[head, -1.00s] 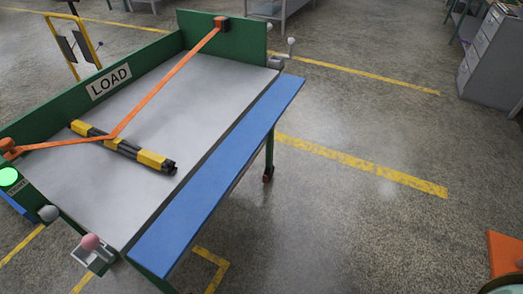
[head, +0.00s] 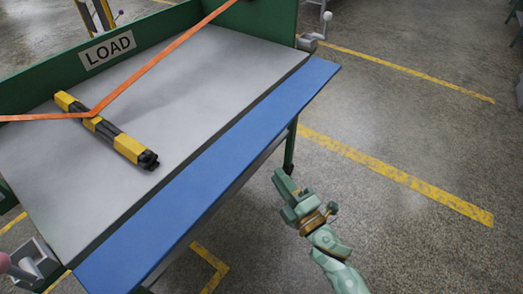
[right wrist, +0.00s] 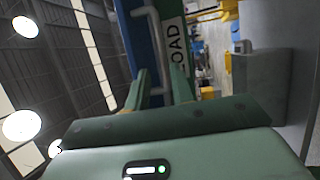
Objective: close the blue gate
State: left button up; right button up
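The blue gate (head: 215,170) is a long flap along the right edge of the grey-topped green table (head: 170,90). It lies folded outward, about level with the grey top. My right gripper (head: 277,190) is in the air to the right of the gate, over the floor, not touching it in the head view. In the right wrist view its two fingers (right wrist: 160,90) stand apart with nothing gripped. Ahead of them are a blue strip of the gate (right wrist: 161,45) and a pale grey handle (right wrist: 139,12). My left gripper is not in view.
A grey latch with a ball knob (head: 318,35) stands at the far corner, another latch (head: 35,265) at the near left corner.

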aim_at(260, 151)
jog(key=b+x, duration=0.2)
jog(key=x, duration=0.7)
jog(key=shift+w+a+f, duration=0.1)
jog(key=shift+w+a, duration=0.1)
jog(key=shift+w, duration=0.1)
jog(key=shift+w+a, duration=0.1)
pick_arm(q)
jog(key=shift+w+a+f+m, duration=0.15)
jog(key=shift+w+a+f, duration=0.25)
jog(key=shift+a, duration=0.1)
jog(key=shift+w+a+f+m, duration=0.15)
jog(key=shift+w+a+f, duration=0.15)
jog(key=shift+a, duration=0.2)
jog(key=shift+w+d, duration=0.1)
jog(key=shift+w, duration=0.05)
pick_arm(e)
grip_shut()
